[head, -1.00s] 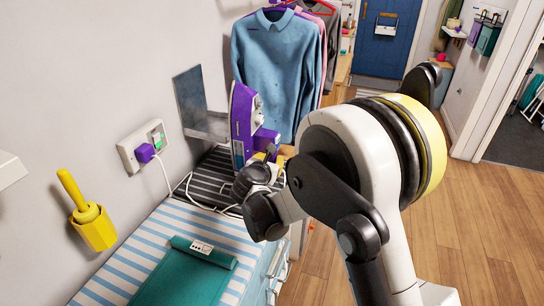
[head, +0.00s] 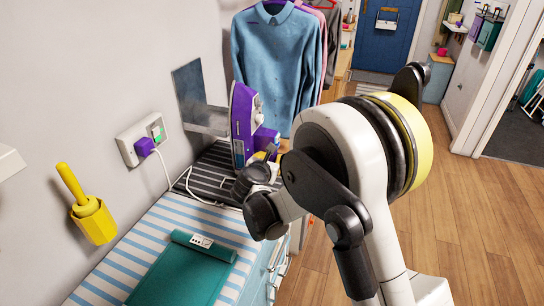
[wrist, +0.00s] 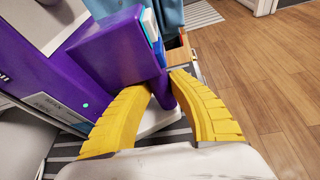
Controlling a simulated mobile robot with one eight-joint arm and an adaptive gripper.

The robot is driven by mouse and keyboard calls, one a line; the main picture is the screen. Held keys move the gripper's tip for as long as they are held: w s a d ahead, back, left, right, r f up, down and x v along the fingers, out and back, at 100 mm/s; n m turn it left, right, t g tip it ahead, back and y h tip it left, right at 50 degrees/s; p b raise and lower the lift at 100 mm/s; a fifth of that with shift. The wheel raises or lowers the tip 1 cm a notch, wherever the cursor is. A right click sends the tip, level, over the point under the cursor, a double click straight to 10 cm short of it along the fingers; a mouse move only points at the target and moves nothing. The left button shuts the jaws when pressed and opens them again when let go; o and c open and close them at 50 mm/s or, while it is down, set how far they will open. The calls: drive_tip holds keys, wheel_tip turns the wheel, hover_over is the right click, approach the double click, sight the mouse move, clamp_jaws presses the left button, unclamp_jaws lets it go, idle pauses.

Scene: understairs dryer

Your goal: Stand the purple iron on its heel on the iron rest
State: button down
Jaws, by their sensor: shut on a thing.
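The purple iron (head: 242,125) stands upright, nose up, over the far part of a black ribbed surface (head: 212,173), which looks like the iron rest. I cannot tell whether its heel touches the ribs. In the wrist view the purple iron (wrist: 115,50) fills the upper left, with its pale heel end low beside the dark ribs (wrist: 70,150). My gripper (wrist: 163,85) has its yellow fingers shut on the iron's purple handle part. In the head view my gripper (head: 268,158) is at the iron's right side, partly hidden by my wrist.
A grey metal plate (head: 190,90) is on the wall behind the iron. A white cord runs from a wall socket (head: 142,138) across the ribs. A blue shirt (head: 275,65) hangs just beyond. A striped cloth (head: 150,235), teal mat (head: 175,275) and yellow wall holder (head: 95,220) are nearer.

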drive_tip(key=c, duration=1.2)
unclamp_jaws()
